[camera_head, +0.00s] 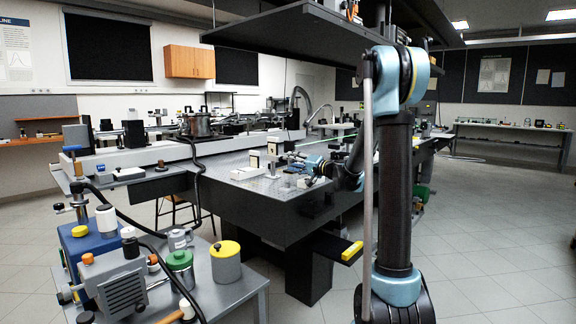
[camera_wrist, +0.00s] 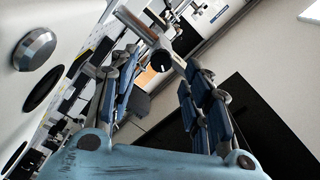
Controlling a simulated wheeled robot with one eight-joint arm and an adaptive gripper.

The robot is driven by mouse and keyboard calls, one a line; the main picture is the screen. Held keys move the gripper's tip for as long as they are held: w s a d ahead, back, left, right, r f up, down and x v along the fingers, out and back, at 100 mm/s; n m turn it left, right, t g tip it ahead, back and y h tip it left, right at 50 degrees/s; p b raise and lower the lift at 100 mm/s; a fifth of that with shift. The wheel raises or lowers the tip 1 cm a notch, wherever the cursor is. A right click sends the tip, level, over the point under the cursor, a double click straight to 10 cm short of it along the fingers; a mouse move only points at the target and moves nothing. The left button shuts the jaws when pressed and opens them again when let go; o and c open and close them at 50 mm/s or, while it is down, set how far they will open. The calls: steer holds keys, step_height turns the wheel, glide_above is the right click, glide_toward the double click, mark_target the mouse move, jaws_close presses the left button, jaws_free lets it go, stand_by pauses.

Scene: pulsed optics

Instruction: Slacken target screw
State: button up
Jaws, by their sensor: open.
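My gripper (camera_wrist: 162,57) is open in the wrist view, with one blue-padded finger on each side. In the head view my gripper (camera_head: 311,165) is small, low over the optics table (camera_head: 285,200), near small white and grey mounts (camera_head: 292,181). The screw cannot be made out there.
A dark shelf (camera_head: 290,27) hangs above the optics table. A side cart (camera_head: 240,290) at front left carries a yellow-topped can (camera_head: 226,265), a green-lidded can (camera_head: 180,268) and a grey pump (camera_head: 115,285). The tiled floor at right (camera_head: 500,230) is clear.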

steer(key=v, duration=0.8)
steer(key=m, duration=0.2)
steer(key=d+m, duration=0.1)
steer(key=m, duration=0.1)
steer(key=shift+s+d, duration=0.1)
steer(key=shift+s, duration=0.25)
steer(key=m, duration=0.3)
steer(key=shift+s+d, duration=0.3)
steer(key=shift+d, duration=0.1)
steer(key=m, duration=0.3)
steer(key=shift+s+d+m, duration=0.35)
steer(key=shift+d+m, duration=0.05)
steer(key=m, duration=0.2)
steer(key=d+m, duration=0.1)
steer(key=m, duration=0.1)
steer(key=shift+s, duration=0.35)
steer(key=x, duration=1.7)
steer(key=shift+w+a, duration=0.15)
steer(key=shift+a, duration=0.05)
